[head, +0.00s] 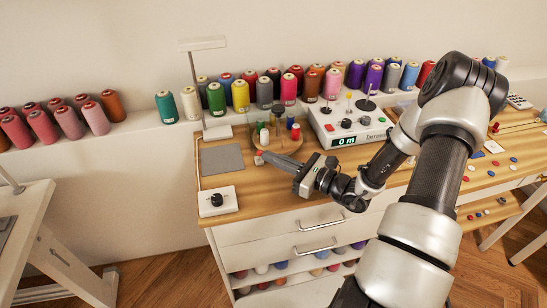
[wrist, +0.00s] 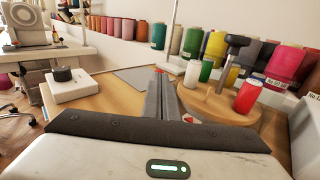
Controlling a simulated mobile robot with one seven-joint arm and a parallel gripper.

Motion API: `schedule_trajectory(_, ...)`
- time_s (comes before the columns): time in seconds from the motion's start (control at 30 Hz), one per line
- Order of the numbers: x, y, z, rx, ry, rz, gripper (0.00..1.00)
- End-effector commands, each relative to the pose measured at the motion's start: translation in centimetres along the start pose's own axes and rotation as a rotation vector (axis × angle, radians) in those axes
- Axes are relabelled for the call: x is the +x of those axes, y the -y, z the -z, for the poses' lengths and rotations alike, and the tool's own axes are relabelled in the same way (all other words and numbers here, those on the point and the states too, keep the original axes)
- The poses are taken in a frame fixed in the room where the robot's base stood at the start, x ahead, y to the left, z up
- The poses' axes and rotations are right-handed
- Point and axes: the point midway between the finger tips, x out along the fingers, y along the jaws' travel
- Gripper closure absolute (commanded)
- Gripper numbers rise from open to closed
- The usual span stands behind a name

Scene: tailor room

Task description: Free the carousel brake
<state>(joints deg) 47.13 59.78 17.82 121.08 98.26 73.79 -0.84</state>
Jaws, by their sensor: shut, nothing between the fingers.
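The carousel is a round wooden disc (head: 292,146) on the table, with small green, white, red and blue spools and a black-knobbed post (head: 278,111) on it. In the wrist view the disc (wrist: 210,103) lies right of my fingers, with its post (wrist: 234,48). My gripper (head: 263,156) is shut and empty, its fingers low at the disc's front left edge; its fingertips (wrist: 162,76) also show in the wrist view.
A white box with a black knob (head: 217,199) stands at the table's front left, near a grey mat (head: 222,159). A white control unit (head: 345,122) with a lit display stands right of the carousel. Thread cones (head: 240,95) line the ledge behind. Loose buttons lie at right.

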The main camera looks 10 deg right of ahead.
Motion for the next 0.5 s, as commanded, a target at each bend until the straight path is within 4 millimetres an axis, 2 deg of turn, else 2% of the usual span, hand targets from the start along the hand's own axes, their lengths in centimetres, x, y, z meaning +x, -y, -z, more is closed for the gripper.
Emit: schedule_trajectory(0.5,0.30,0.24,-0.85,0.060,-0.065,-0.001,1.00)
